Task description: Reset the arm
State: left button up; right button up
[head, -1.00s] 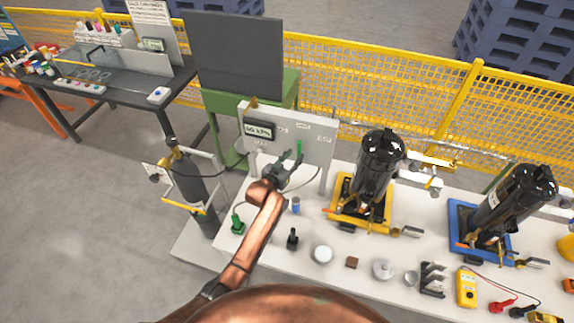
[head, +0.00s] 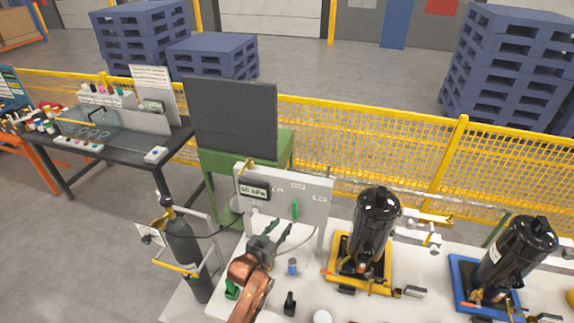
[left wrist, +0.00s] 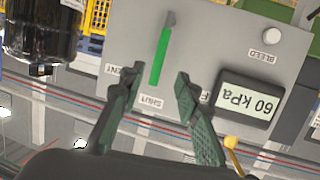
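My left gripper (head: 276,236) is open and empty in front of the grey valve panel (head: 312,190). In the left wrist view the gripper (left wrist: 158,85) has its two fingers spread, with the green lever (left wrist: 160,55) of the panel beyond and between them. The lever points along the "SHUT" label. The fingers appear apart from the lever. The panel's display (left wrist: 247,98) reads 60 kPa, and a white "BLEED" knob (left wrist: 271,36) sits near it. My copper-coloured left arm comes in from the bottom in the head view. My right gripper is out of view.
Two black compressors stand to the right, one on a yellow base (head: 340,271), one on a blue base (head: 462,297). A dark gas cylinder (head: 184,250) stands left of the bench. Small items, including a blue can (head: 292,267), lie near my arm. A yellow fence (head: 400,135) runs behind.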

pick_arm(q)
jog(key=s+a+f+n+g+y, duration=0.2)
jog(key=s+a+f+y, duration=0.1)
jog(key=s+a+f, duration=0.6)
jog(key=s+a+f+n+g+y, duration=0.1)
jog(key=s+a+f+g+y, duration=0.15)
jog(key=s+a, duration=0.75)
jog(key=s+a+f+n+g+y, duration=0.1)
jog(key=s+a+g, duration=0.25)
jog(key=s, duration=1.15)
jog(key=s+a+f+n+g+y, duration=0.1)
jog(key=s+a+f+g, duration=0.1)
jog(key=s+a, duration=0.85)
jog(key=s+d+f+g+b, duration=0.15)
jog(key=f+b, duration=0.25)
jog(key=f, duration=1.5)
jog(key=s+d+f+b, duration=0.3)
jog(key=f+b, duration=0.1)
jog(key=f, duration=1.4)
jog(key=s+f+m+g+b, duration=0.1)
jog(key=s+f+b, duration=0.4)
jog(key=s+f, duration=1.4)
notch_tip(320, 180, down, 4)
jog(key=shift+f+h, duration=0.15)
jog(key=shift+h, duration=0.2)
jog(key=shift+a+g, duration=0.1)
jog(key=shift+g, duration=0.15)
